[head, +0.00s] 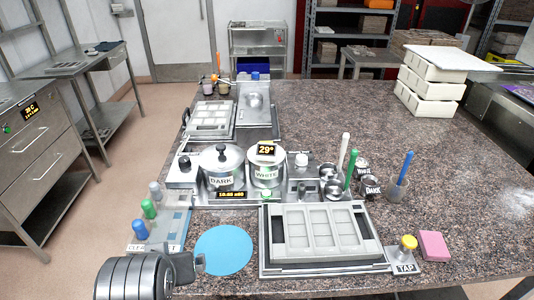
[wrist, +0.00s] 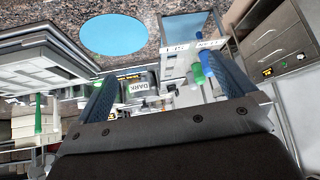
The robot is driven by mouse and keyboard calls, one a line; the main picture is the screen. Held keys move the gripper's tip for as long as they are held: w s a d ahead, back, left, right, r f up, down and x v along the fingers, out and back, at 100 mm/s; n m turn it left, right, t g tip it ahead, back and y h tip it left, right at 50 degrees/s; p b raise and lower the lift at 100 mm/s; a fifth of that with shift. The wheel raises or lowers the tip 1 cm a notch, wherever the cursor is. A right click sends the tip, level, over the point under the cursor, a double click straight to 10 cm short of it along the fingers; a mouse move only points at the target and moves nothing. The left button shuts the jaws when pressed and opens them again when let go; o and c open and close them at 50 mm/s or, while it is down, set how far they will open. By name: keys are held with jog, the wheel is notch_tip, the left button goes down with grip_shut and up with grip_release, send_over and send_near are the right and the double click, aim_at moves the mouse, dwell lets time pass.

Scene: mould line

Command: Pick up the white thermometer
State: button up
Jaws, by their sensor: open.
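A dark display reading 29° (head: 266,150) sits over the steel pot labelled WHITE (head: 266,173); it may be the thermometer's readout, but I cannot make out a probe. A thin white-topped stick (head: 345,146) stands upright to the right; I cannot tell whether it is a thermometer. My gripper (head: 200,262) is at the lower left in the head view, beside the blue disc and well in front of the pots. In the wrist view my gripper (wrist: 160,70) is open, its two blue pads apart, with nothing held. The DARK pot's label (wrist: 138,87) shows beyond the pads.
A lidded DARK pot (head: 221,166) stands left of the WHITE pot. Green and blue upright sticks (head: 405,168) stand at the right. A grey mould (head: 320,233) lies in front, beside a flat blue disc (head: 223,250). Coloured bottles (head: 149,209) stand left. The right side of the counter is mostly clear.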

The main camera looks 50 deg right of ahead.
jog(key=c, duration=0.4)
notch_tip(320, 180, up, 15)
jog(key=m+g, duration=0.4)
send_over(267, 148)
jog(key=s+a, duration=0.3)
jog(key=a, duration=0.2)
jog(key=x, duration=1.6)
jog(key=shift+s+a+f, duration=0.1)
jog(key=shift+s+f, duration=0.1)
jog(key=shift+f, duration=0.3)
